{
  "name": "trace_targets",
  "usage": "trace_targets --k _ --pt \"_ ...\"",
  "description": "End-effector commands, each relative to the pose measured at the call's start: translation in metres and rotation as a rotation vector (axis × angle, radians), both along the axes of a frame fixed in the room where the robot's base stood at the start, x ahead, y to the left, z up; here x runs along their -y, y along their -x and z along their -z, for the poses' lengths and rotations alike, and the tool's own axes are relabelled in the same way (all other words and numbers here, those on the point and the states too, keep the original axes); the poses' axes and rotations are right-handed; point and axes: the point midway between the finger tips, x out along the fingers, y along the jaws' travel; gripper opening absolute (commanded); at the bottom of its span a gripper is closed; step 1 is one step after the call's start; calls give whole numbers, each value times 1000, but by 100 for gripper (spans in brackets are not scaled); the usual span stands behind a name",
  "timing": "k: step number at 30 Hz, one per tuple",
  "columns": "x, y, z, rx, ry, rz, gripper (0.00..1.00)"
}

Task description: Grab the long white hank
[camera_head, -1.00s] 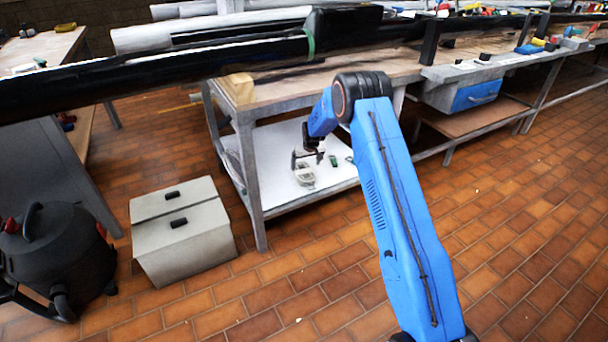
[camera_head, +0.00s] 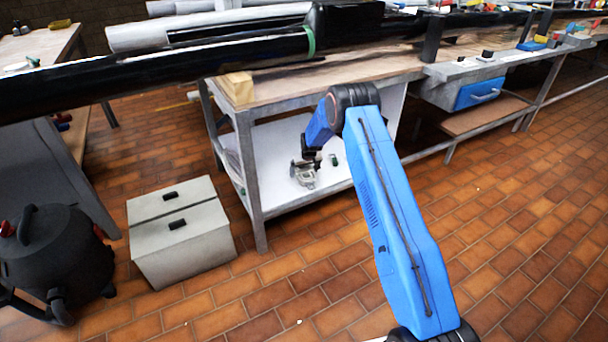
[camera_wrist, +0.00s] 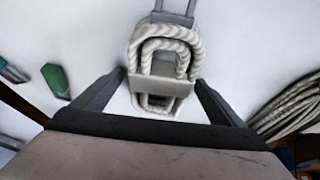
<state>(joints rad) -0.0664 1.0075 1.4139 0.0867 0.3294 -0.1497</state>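A white rope hank (camera_wrist: 160,50) with a grey band round its middle lies on the white lower shelf, in the centre of the wrist view. Its lower loops lie between the two fingers of my gripper (camera_wrist: 160,80). My gripper is open, with a finger on either side of the hank and visible space beside its lower end. In the head view my gripper (camera_head: 304,163) is low over the shelf, and the hank (camera_head: 306,183) shows small and partly hidden there. Whether the fingers touch the rope is not clear.
A green object (camera_wrist: 55,78) lies left of the hank. A larger bundle of pale strands (camera_wrist: 288,108) is at the right of the wrist view. The workbench top (camera_head: 345,75) and its front leg (camera_head: 251,190) frame the shelf (camera_head: 277,203). A grey box (camera_head: 182,240) stands left.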

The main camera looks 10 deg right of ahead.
Motion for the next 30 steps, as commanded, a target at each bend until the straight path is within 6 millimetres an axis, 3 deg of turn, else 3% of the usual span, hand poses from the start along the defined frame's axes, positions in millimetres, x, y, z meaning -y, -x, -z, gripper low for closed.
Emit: trace_targets --k 1,6,17,26,30 --pt "0 0 0 0 0 0 83" --pt "0 0 0 0 0 0 44" --pt "0 0 -5 1 0 0 44" --pt "0 0 -36 2 0 0 44" --pt "3 19 -36 -2 0 0 44"
